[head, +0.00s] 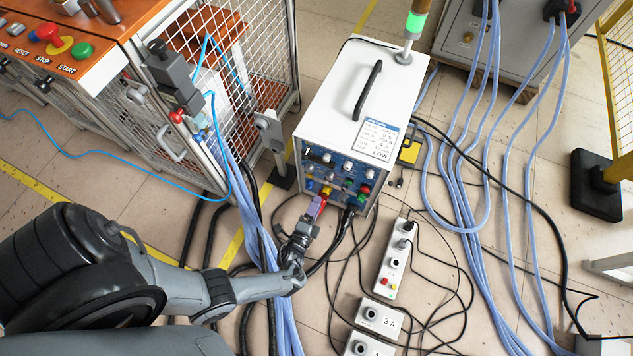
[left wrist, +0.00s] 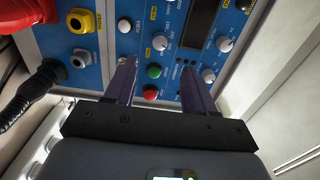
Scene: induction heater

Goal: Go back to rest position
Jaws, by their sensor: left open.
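The induction heater (head: 355,105) is a white box with a black handle and a blue front panel (head: 338,178). Its stack light (head: 416,22) glows green. My left gripper (head: 318,205) is at the lower part of that panel. In the left wrist view my left gripper (left wrist: 156,85) has two dark purple fingers, spread apart and pointing at the panel. A green button (left wrist: 154,71) and a red button (left wrist: 150,92) show between the fingers, and nothing is held. I cannot tell whether the fingertips touch the panel. My right gripper is in neither view.
An orange-topped workbench (head: 70,60) with a wire-mesh cage (head: 235,50) stands at the left. Blue hoses (head: 465,150) and black cables cover the floor. A white power strip (head: 391,268) and small boxes (head: 378,319) lie in front of the heater. A grey cabinet (head: 500,40) stands back right.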

